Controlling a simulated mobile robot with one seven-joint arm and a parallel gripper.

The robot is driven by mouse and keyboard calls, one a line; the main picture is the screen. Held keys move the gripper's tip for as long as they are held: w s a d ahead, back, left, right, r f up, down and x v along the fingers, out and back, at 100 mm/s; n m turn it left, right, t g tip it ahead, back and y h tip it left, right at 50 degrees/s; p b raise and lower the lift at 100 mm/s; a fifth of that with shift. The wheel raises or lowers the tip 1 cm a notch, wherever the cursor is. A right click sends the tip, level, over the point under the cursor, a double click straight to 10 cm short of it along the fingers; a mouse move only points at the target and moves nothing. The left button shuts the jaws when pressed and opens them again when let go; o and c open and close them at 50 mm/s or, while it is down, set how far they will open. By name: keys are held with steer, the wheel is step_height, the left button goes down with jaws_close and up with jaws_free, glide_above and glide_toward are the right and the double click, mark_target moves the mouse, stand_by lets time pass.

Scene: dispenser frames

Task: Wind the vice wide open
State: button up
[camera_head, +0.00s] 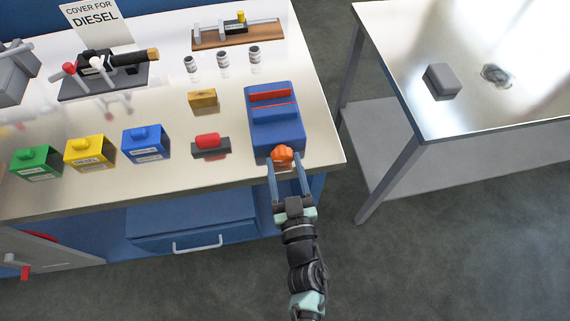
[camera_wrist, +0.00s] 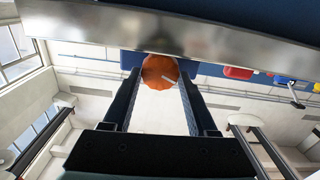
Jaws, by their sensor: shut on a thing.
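The blue vice (camera_head: 275,118) stands at the right front of the bench top. Two red jaw strips show on it, with a gap between them. Its orange knob (camera_head: 283,154) faces the front edge of the bench. My gripper (camera_head: 285,163) reaches up from below and is shut on the knob, a finger on each side. In the wrist view the orange knob (camera_wrist: 159,72) sits between the tips of my two fingers, with a pale line on its face. The screw behind the knob is hidden.
A red-handled block (camera_head: 209,145) and a yellow block (camera_head: 202,98) are left of the vice. Blue, yellow and green boxes (camera_head: 145,145) line the front. Behind are small cylinders (camera_head: 223,58). A second table (camera_head: 480,110) stands right, across a floor gap.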

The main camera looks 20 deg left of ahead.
steer(key=n, duration=0.5)
steer(key=shift+n, duration=0.4)
stand_by(0.4)
steer(key=o, duration=1.4)
steer(key=shift+s, duration=0.1)
steer(key=shift+a, duration=0.1)
